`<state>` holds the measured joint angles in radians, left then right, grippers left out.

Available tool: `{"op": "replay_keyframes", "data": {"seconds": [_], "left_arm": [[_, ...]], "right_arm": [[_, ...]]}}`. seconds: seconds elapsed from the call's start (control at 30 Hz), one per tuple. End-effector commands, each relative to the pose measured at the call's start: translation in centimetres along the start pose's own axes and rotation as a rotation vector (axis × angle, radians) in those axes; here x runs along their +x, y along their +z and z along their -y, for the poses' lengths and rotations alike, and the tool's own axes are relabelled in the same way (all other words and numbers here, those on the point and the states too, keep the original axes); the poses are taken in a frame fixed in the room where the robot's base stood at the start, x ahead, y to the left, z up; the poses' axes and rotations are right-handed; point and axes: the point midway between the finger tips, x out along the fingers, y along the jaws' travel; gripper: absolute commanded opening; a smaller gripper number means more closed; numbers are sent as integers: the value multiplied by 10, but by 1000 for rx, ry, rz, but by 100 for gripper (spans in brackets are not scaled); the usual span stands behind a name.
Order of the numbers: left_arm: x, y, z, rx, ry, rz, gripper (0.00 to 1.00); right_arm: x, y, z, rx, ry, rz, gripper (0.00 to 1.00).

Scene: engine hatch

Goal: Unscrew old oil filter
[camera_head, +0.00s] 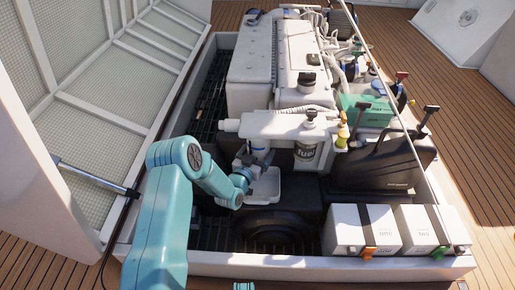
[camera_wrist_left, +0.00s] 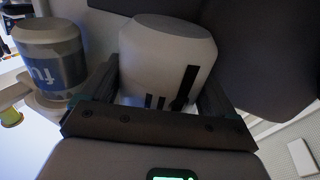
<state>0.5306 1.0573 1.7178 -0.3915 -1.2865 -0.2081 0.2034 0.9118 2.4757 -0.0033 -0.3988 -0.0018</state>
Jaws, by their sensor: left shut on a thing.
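The oil filter (camera_wrist_left: 165,55) is a pale grey, rounded cylinder with dark marks. In the left wrist view it sits between the two fingers of my left gripper (camera_wrist_left: 155,98), which is shut on it. In the head view my teal left arm reaches in to the front of the engine, where the gripper (camera_head: 250,161) is small and partly hidden by the wrist. Little of the filter (camera_head: 260,150) shows there, under the white housing (camera_head: 280,126). Whether its thread is engaged cannot be seen. My right gripper is not in view.
A white tray (camera_head: 266,197) lies below the filter. A fuel filter (camera_head: 306,151) hangs close to the right; its blue-labelled body (camera_wrist_left: 50,62) shows at left in the wrist view. Two white batteries (camera_head: 355,238) stand front right. The open hatch (camera_head: 90,90) bounds the left.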

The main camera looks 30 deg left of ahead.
Motion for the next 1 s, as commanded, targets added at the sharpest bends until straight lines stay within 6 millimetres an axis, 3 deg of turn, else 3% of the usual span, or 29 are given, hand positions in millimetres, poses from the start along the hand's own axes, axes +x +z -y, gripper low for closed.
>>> {"op": "replay_keyframes", "data": {"seconds": [0.3,0.53,0.57,0.6,1.0], "left_arm": [[1,-2,3,-1,213,-5,41],[1,-2,2,-1,225,-3,41],[1,-2,2,-1,225,-3,92],[1,-2,2,-1,224,-3,100],[0,-1,0,-2,214,-2,100]], "right_arm": [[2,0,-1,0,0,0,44],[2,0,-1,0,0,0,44],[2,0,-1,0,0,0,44],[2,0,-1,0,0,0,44],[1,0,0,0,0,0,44]]}}
